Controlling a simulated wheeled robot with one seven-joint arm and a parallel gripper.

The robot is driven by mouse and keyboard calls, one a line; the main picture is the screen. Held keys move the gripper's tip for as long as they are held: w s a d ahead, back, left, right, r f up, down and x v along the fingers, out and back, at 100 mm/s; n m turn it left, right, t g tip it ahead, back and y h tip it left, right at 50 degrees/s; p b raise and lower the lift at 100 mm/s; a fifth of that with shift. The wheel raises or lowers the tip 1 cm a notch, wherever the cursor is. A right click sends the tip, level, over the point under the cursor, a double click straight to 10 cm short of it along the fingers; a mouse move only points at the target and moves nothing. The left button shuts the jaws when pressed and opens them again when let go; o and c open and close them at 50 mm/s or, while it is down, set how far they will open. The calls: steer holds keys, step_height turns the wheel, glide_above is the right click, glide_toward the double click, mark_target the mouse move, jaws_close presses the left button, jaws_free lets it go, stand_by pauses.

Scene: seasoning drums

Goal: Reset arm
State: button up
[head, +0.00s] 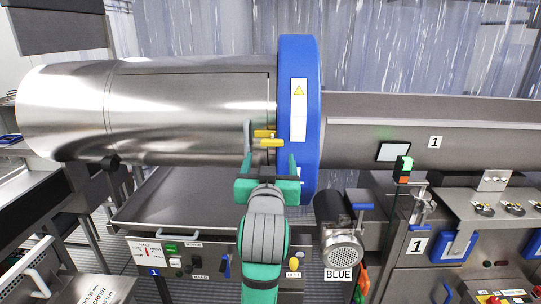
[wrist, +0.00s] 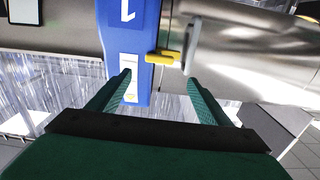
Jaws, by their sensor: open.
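My gripper (head: 268,166) is green and open, raised in front of the large steel drum (head: 180,100) near its blue ring (head: 298,60). In the wrist view my gripper (wrist: 160,88) has its two fingers spread, with nothing held between them. A yellow latch (head: 268,138) with a grey handle sits on the drum beside the ring, just above the fingertips in the head view. In the wrist view the yellow latch (wrist: 162,57) and grey handle (wrist: 192,45) lie beyond the fingers. I cannot tell whether the fingers touch anything.
A control panel (head: 200,258) with switches is below the drum. A motor (head: 342,245) labelled BLUE stands to the right of my arm. A grey pipe-like housing (head: 460,118) marked 1 runs right from the ring. A steel shelf with round fittings (head: 485,209) is at the right.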

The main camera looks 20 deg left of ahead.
steer(key=shift+s+d, duration=0.15)
steer(key=shift+s, duration=0.4)
steer(key=s+d+f+h, duration=0.1)
steer(key=s+d+f, duration=0.3)
steer(key=f, duration=0.8)
steer(key=s+d+f+g+h, duration=0.1)
steer(key=s+d+f, duration=0.35)
steer(key=f, duration=0.75)
steer(key=s+d+f+h, duration=0.1)
steer(key=s+d+f, duration=0.3)
steer(key=f, duration=0.8)
steer(key=s+d+f+m, duration=0.1)
steer(key=s+d+f, duration=0.25)
steer(key=s, duration=0.45)
steer(key=s+d+f+m, duration=0.1)
steer(key=s+d+f, duration=0.1)
steer(key=s+f, duration=0.5)
steer(key=s+r+h, duration=0.1)
steer(key=s, duration=0.8)
steer(key=s+d+r+m+g+h, duration=0.1)
steer(key=s, duration=0.8)
steer(key=shift+s+d+r, duration=0.3)
steer(key=shift+s+r, duration=0.05)
steer(key=shift+s, duration=0.05)
